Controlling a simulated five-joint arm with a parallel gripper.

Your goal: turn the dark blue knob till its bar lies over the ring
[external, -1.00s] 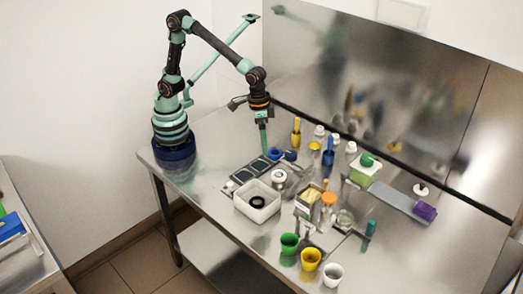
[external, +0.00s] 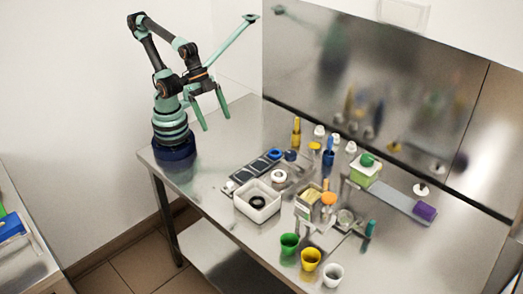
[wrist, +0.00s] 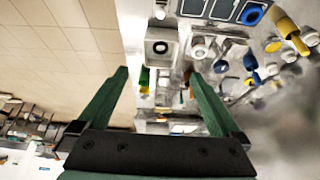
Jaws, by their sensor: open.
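A blue round piece (external: 274,154), with a darker middle, sits at the far end of the flat panel with dark squares (external: 247,172); it also shows in the wrist view (wrist: 252,14). A second dark blue piece (external: 290,155) stands just right of it. Which is the knob, and where its bar points, is too small to tell. A black ring (external: 257,202) lies in the white tub (external: 240,207); I cannot make out a ring mark by the knob. My gripper (external: 215,122) is open and empty, raised left of the panel and well apart from it; its fingers also show in the wrist view (wrist: 157,73).
Bottles and tools, including a yellow one (external: 296,133) and a blue one (external: 328,155), stand behind the panel. Green (external: 289,243), yellow (external: 310,259) and white (external: 332,274) cups stand at the front. A steel wall backs the table. The table's left part is clear.

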